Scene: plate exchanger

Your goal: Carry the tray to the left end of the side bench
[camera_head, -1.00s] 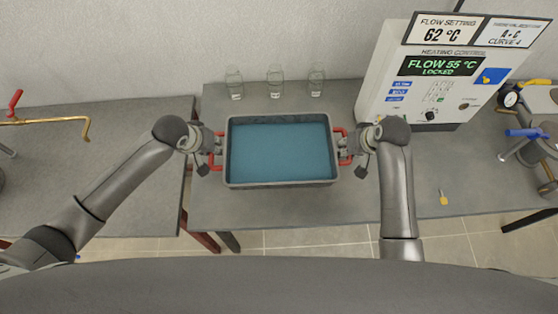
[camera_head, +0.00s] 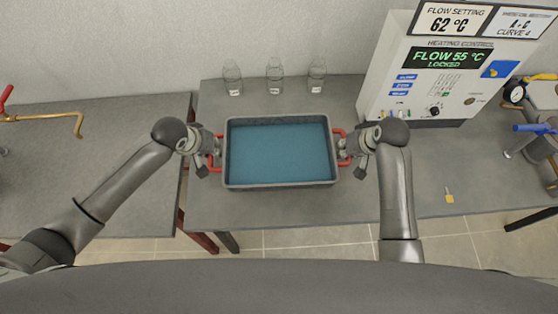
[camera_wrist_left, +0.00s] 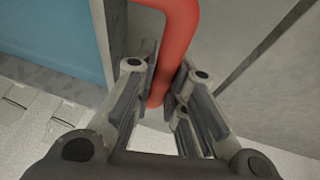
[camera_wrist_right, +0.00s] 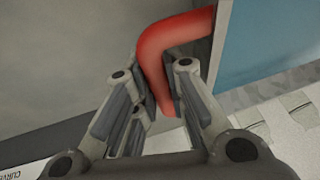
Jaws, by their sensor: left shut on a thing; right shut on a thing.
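The grey rectangular tray (camera_head: 281,187) with a flat blue inside is centred in the head view, over the middle bench. It looks level; whether it touches the bench is hard to tell. It has a red handle at each short end. My left gripper (camera_head: 209,147) is shut on the left red handle (camera_wrist_left: 176,18), seen between its fingers in the left wrist view. My right gripper (camera_head: 348,148) is shut on the right red handle (camera_wrist_right: 172,38), seen in the right wrist view. Another bench (camera_head: 90,175) stands at the left, its surface clear near its right end.
Several glass bottles (camera_head: 275,76) stand behind the tray by the wall. A heating control box (camera_head: 430,80) is at the back right. A yellow-tagged key (camera_head: 449,197) lies on the middle bench. A brass pipe (camera_head: 55,117) reaches over the left bench. A narrow gap separates the benches.

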